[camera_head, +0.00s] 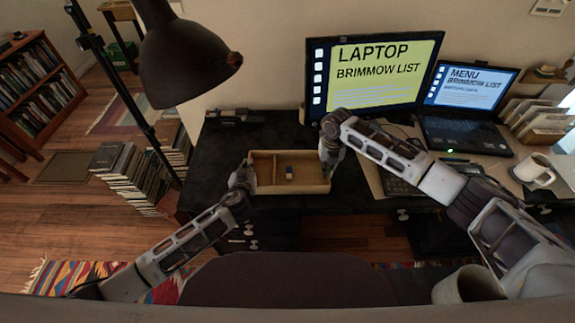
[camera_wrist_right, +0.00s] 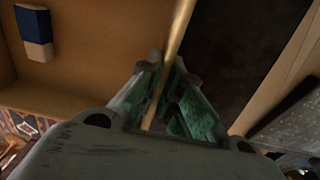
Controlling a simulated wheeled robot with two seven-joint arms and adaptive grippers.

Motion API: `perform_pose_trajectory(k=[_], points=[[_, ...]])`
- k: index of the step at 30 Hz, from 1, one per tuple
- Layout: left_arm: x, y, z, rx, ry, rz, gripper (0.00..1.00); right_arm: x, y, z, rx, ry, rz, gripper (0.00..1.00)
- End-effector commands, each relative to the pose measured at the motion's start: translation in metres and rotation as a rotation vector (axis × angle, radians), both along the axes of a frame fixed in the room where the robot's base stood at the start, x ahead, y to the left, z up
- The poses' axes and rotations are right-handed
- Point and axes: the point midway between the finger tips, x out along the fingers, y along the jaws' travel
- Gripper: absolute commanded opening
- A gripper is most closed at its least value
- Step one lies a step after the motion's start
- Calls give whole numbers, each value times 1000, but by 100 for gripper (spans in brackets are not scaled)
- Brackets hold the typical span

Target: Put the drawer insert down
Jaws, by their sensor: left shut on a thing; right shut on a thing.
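The drawer insert (camera_head: 262,188) is a shallow light-wood tray with a divider, at the front edge of the dark desk in the head view. A small blue and white block (camera_head: 289,174) lies in its right compartment. My left gripper (camera_head: 246,178) is shut on the insert's left wall. My right gripper (camera_head: 328,160) is shut on its right wall. In the right wrist view the green-padded fingers of my right gripper (camera_wrist_right: 165,95) straddle the thin wooden wall (camera_wrist_right: 175,35), and the block (camera_wrist_right: 34,32) shows inside. Whether the insert touches the desk, I cannot tell.
The dark desk (camera_head: 222,150) is clear left of and behind the insert. A monitor (camera_head: 375,75), laptop (camera_head: 465,125), keyboard (camera_head: 400,186) and white mug (camera_head: 535,170) stand to the right. A black lamp (camera_head: 185,60) hangs at left. A chair back (camera_head: 290,280) stands in front.

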Motion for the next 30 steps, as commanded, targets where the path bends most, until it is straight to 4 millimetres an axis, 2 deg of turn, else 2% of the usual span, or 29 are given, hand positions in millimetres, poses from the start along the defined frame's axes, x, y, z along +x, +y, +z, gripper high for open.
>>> perform_pose_trajectory(k=[1,2,3,6,7,20,30], points=[[1,2,-2,2,-1,2,0,0,-2,-2,-3,0,-2,0],[0,2,-2,2,0,2,9,0,-2,-2,-3,1,-2,9],[0,2,-1,2,0,2,15,0,-2,-1,-3,1,-2,15],[0,1,-1,2,0,1,27,0,-1,-1,-2,0,-1,27],[0,1,-1,2,0,1,28,0,-1,-1,-2,0,-1,28],[-2,0,0,0,0,0,28,0,0,-1,0,0,0,28],[-21,0,7,1,1,0,28,0,0,-1,0,0,0,28]])
